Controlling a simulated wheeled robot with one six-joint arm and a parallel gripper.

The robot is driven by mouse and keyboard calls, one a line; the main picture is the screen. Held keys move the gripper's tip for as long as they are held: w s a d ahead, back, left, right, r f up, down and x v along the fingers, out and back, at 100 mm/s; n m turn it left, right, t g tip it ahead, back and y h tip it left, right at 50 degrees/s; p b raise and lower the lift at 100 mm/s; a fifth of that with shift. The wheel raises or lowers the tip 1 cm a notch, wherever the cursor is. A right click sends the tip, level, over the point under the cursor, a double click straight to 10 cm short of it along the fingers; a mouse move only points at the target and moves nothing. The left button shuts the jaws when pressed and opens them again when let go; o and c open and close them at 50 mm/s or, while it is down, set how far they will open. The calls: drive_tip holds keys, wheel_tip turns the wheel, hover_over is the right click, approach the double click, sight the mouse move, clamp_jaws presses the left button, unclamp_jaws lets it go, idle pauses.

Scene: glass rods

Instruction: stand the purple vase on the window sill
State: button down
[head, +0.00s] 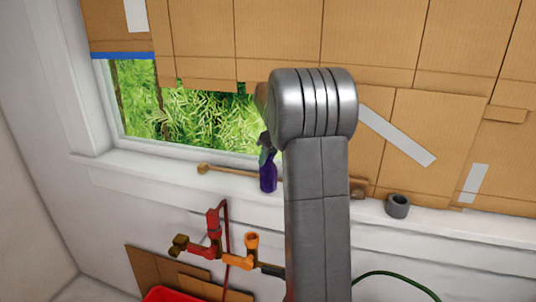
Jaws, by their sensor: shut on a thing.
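The purple vase (268,180) is upright at the window sill (140,166), just left of my grey arm. My gripper (266,150) is at the top of the vase and shut on it. Part of the gripper and wrist is hidden behind my arm. The vase's base appears level with the sill, but I cannot tell whether it touches. The sill runs below the window and continues to the right behind my arm.
A wooden stick (228,172) lies on the sill left of the vase. A grey ring (398,206) and a small brown block (357,188) are to the right. Red and orange pipe fittings (213,224) stand below the sill. Cardboard (280,42) covers much of the wall. The sill's left end is clear.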

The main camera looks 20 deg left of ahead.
drive_tip(key=shift+f, duration=0.1)
drive_tip(key=c, duration=1)
unclamp_jaws()
drive_tip(key=b+v, duration=0.2)
drive_tip(key=v, duration=1)
drive_tip(key=shift+s, duration=0.1)
